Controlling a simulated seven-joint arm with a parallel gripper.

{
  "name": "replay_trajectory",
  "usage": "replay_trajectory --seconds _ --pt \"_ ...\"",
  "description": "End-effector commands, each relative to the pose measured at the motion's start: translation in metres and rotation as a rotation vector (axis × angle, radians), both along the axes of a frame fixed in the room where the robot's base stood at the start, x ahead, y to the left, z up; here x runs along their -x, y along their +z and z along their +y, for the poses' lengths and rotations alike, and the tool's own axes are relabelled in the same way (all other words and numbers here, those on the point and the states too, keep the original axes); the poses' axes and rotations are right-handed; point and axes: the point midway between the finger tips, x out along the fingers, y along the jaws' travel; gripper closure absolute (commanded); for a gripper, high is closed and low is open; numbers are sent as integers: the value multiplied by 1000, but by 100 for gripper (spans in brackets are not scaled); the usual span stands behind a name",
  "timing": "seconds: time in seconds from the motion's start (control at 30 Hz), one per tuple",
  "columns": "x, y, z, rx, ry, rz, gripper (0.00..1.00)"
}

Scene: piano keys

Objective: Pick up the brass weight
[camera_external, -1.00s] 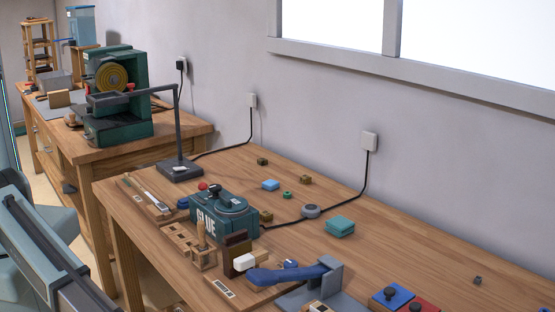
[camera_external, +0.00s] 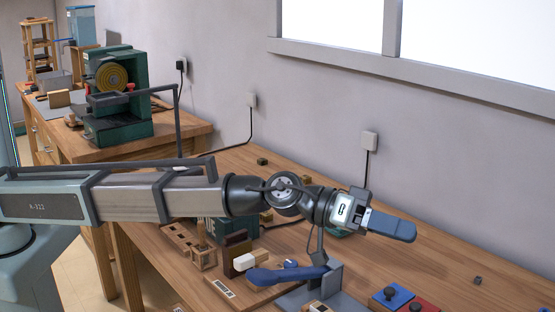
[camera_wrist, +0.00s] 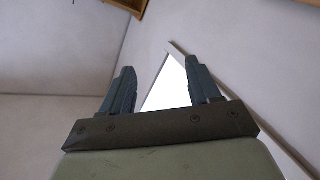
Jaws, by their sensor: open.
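My gripper (camera_external: 405,228) is held above the workbench (camera_external: 440,282), pointing right, with nothing visible between its fingers. In the wrist view my gripper (camera_wrist: 162,80) shows two dark fingers spread apart, with wall and bright window behind them. I cannot pick out the brass weight with certainty. A small brownish block (camera_external: 307,179) stands just behind my wrist, and a darker olive block (camera_external: 262,161) lies farther back. Another small brownish block (camera_external: 267,215) is partly hidden below my arm. The wrist view shows no bench objects.
A blue-handled grey fixture (camera_external: 334,278) stands below my wrist. A teal glue box (camera_external: 215,229) is mostly hidden by my arm. Blue (camera_external: 390,297) and red (camera_external: 418,304) blocks with knobs sit at the front.

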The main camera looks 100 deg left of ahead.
Motion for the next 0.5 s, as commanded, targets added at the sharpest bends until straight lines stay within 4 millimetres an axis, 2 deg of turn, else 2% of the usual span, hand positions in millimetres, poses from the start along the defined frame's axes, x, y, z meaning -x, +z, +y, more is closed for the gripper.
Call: replay_trajectory --seconds 0.03,0.1,0.2,0.27,0.37,0.5 --pt "-3 21 30 -31 20 -16 38" --pt "-4 37 65 -94 33 -23 38" --pt "-1 43 112 -226 29 1 38" --pt "4 36 140 -326 14 35 38" --pt "17 12 188 -513 -35 121 38" --pt "48 -29 258 -763 -141 279 38"
